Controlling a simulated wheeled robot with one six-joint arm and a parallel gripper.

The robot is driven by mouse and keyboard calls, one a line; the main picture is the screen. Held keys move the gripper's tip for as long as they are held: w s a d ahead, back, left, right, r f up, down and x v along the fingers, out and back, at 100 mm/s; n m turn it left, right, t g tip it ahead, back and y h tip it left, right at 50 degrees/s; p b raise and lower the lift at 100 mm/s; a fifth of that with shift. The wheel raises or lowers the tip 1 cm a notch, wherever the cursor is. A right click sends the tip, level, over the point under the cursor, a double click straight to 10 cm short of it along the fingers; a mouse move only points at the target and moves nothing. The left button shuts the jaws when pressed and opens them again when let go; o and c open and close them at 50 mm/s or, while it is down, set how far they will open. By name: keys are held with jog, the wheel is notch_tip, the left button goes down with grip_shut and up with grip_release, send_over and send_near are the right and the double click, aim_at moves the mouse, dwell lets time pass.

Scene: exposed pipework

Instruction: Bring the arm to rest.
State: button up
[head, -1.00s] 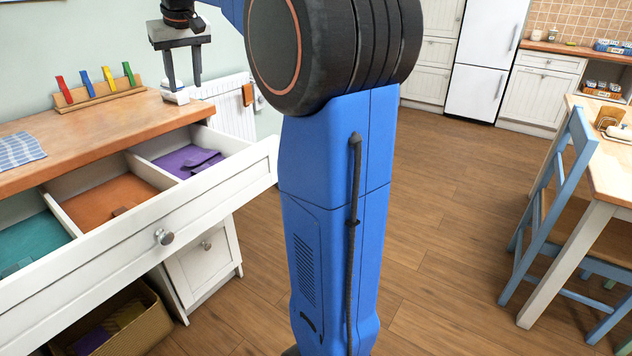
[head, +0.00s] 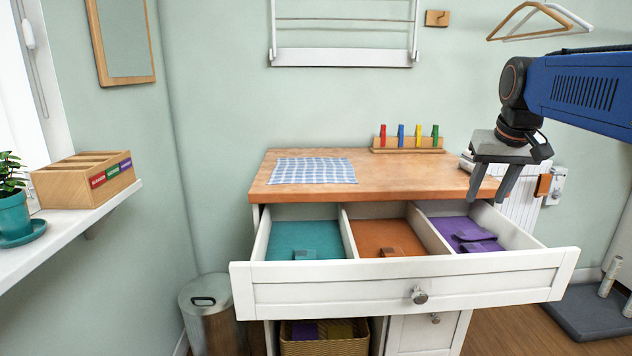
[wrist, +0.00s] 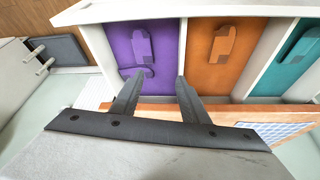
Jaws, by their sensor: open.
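My gripper (head: 490,190) is open and empty in the head view, with its fingers pointing down near the right end of the wooden dresser top (head: 375,172). My blue arm reaches in from the right. In the wrist view my gripper (wrist: 153,92) shows both fingers apart, with nothing between them. Beyond the fingers lies the purple compartment (wrist: 158,62) of the open drawer, with purple cloth pieces in it.
The drawer (head: 400,282) stands pulled out, with teal, orange and purple compartments. A peg rack (head: 408,150) and a checkered cloth (head: 313,170) lie on the top. Hangers (head: 540,22) hang near my arm. A bin (head: 207,310) stands left.

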jog(key=s+a+f+n, duration=0.1)
jog(key=s+a+f, duration=0.4)
jog(key=s+f, duration=0.6)
jog(key=s+a+f+n+y, duration=0.1)
jog(key=s+a+f, duration=0.3)
jog(key=s+f, duration=0.7)
jog(key=s, duration=0.2)
jog(key=shift+s+a+f, duration=0.15)
jog(key=shift+s+a, duration=0.2)
jog(key=shift+s, duration=0.05)
